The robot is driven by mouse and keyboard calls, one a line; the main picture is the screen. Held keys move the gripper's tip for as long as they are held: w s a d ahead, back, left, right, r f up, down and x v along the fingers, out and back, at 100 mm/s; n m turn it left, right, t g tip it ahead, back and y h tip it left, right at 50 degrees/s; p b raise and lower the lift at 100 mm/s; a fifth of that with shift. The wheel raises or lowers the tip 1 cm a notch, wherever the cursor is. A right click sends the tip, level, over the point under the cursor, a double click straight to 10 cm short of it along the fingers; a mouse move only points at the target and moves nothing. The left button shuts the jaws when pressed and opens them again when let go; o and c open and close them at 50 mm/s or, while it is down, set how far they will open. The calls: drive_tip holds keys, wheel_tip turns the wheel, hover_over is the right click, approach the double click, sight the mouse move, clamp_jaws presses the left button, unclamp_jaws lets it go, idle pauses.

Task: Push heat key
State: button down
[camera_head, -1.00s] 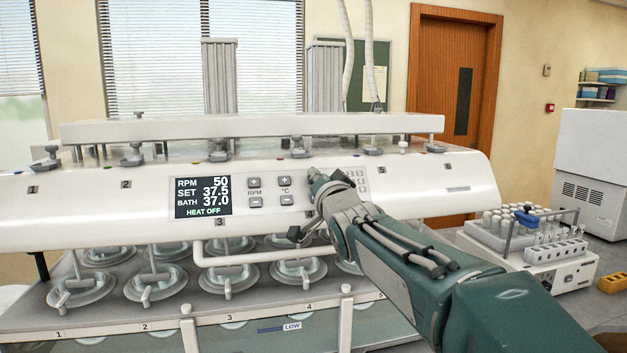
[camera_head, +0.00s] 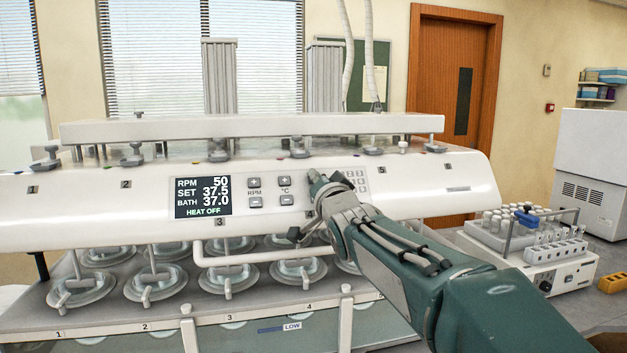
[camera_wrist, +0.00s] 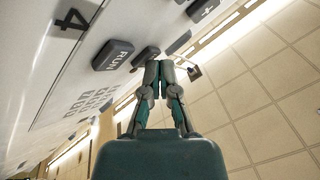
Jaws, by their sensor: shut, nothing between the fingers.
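The white control panel (camera_head: 110,215) of the tablet tester carries a display (camera_head: 203,197) reading RPM 50, SET 37.5, BATH 37.0 and HEAT OFF. My gripper (camera_head: 316,177) is shut and empty at the panel, right of the plus and minus keys. In the wrist view my shut fingertips (camera_wrist: 152,66) are at a dark grey key (camera_wrist: 145,55) next to the RUN key (camera_wrist: 113,55). The fingers cover part of that key and I cannot read its label. I cannot tell whether they touch it. My gripper hides the heat key in the head view.
The keypad (camera_head: 356,180) lies just right of my gripper. Plus and minus keys (camera_head: 285,191) lie to its left. Glass vessels (camera_head: 228,278) stand below the panel. A vial rack (camera_head: 510,222) stands at the right.

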drive_tip(key=shift+w+f, duration=0.1)
idle(0.5)
drive_tip(key=shift+s+d+r, duration=0.15)
drive_tip(key=shift+s+r, duration=0.3)
drive_tip(key=shift+s, duration=0.2)
drive_tip(key=s+r, duration=0.1)
drive_tip(key=s, duration=0.1)
drive_tip(key=s+d+r, duration=0.1)
drive_tip(key=s+r, duration=0.1)
drive_tip(key=shift+d, duration=0.1)
idle(0.7)
